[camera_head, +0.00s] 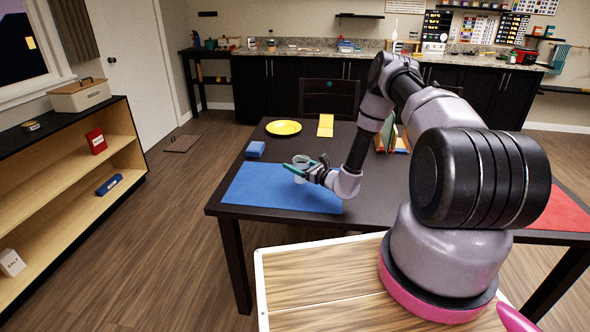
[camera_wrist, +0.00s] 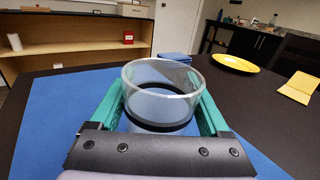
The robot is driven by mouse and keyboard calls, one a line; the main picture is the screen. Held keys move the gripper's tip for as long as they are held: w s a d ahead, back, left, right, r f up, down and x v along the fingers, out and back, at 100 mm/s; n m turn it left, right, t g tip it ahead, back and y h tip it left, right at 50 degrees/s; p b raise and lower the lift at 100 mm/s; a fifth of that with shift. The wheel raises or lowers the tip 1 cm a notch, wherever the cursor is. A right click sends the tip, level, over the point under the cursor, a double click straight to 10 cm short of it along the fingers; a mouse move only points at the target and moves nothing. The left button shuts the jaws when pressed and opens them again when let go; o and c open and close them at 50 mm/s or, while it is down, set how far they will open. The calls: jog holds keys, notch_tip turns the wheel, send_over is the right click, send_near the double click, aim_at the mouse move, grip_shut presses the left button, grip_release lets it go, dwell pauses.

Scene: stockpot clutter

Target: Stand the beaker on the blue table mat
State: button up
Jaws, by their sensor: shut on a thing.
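The clear glass beaker (camera_wrist: 164,90) is upright between the green fingers of my gripper (camera_wrist: 160,108) in the wrist view. The gripper is shut on it. In the head view the beaker (camera_head: 301,169) and my gripper (camera_head: 309,172) are over the blue table mat (camera_head: 255,185), toward its right half. The mat also shows on both sides of the gripper in the wrist view (camera_wrist: 50,125). The beaker's base is partly hidden by the gripper, so I cannot tell whether it touches the mat.
A yellow plate (camera_head: 284,127) and a yellow booklet (camera_head: 326,125) lie farther back. A red mat (camera_head: 562,212) lies at the right. The mat's left part is clear.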

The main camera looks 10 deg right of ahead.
jog(key=shift+f, duration=0.9)
jog(key=o, duration=1.2)
jog(key=shift+f, duration=0.15)
